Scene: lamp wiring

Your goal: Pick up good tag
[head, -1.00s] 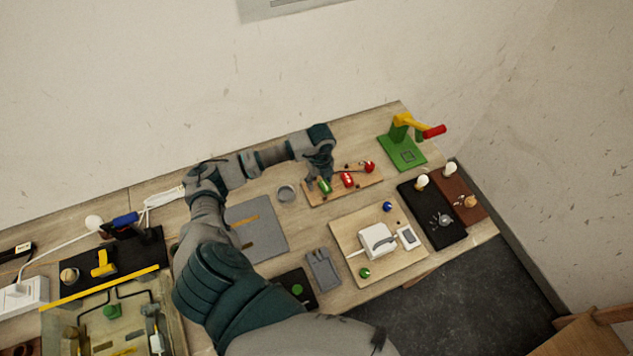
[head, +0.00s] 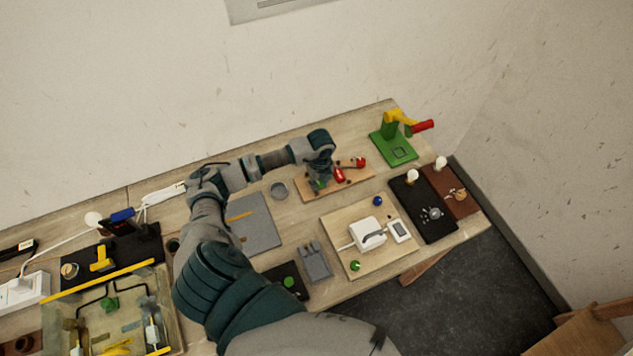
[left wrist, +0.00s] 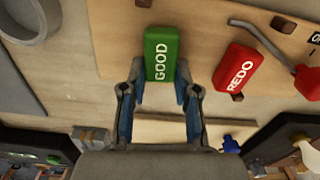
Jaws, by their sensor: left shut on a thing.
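The good tag (left wrist: 161,52) is a green block with white "GOOD" lettering. In the left wrist view it sits between the fingertips of my left gripper (left wrist: 158,85), which is shut on it. In the head view my left gripper (head: 319,178) is over the wooden tag board (head: 350,182), and only a little green of the tag shows below it. I cannot tell whether the tag is clear of the board. The red tag marked "REDO" (left wrist: 238,67) lies on the board to the right. My right gripper is not in view.
A red-knobbed lever (left wrist: 270,45) is beside the red tag. A grey round cup (head: 279,190) stands left of the board. A green stand with a yellow crank (head: 394,145) is at the far right. A board with a white box (head: 366,232) lies in front.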

